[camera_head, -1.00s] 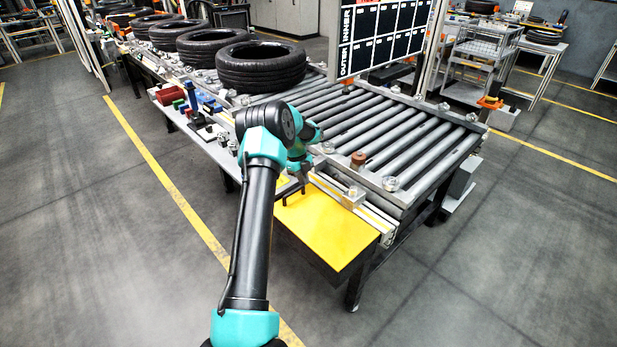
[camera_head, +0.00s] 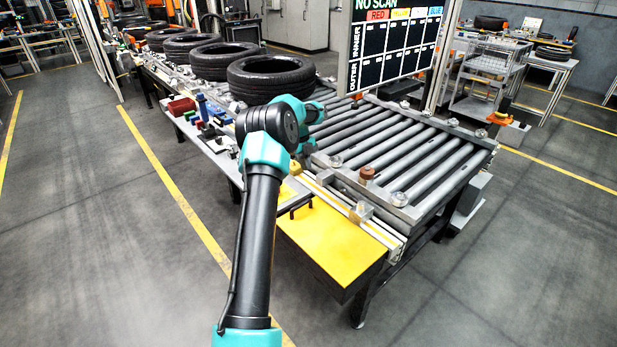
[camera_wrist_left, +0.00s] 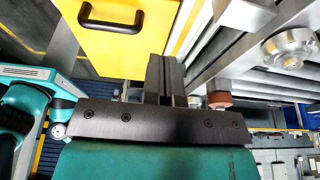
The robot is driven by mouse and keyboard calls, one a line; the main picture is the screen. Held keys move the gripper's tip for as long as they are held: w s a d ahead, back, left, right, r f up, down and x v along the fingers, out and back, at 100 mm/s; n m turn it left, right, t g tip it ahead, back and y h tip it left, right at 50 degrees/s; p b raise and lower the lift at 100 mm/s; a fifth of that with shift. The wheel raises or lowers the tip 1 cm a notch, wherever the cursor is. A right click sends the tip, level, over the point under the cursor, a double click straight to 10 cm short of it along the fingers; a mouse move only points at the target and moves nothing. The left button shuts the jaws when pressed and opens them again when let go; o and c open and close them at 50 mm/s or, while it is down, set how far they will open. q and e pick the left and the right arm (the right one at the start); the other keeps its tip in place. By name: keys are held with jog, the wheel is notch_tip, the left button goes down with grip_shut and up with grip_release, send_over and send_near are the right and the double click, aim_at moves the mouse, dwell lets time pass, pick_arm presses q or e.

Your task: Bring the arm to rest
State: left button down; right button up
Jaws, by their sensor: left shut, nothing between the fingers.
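My left arm (camera_head: 262,225) rises from the bottom of the head view, and its teal wrist (camera_head: 288,108) is raised beside the rollers. In the left wrist view my left gripper (camera_wrist_left: 165,62) has its dark fingers shut together with nothing between them. In the head view the fingers are hard to make out behind the wrist. A yellow box (camera_head: 330,240) with a black handle (camera_head: 302,208) is below and to the right of the wrist. The handle also shows in the left wrist view (camera_wrist_left: 110,22), apart from the fingers. My right gripper is not in view.
A roller conveyor (camera_head: 400,150) runs behind the arm, with several black tyres (camera_head: 270,78) at its far left. Small tools and a red bin (camera_head: 181,105) lie on the side shelf. A sign board (camera_head: 398,50) reads "NO SCAN". The floor at left is clear.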

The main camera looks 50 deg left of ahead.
pick_arm(q)
jog(key=shift+a+r, duration=0.25)
jog(key=shift+r, duration=0.4)
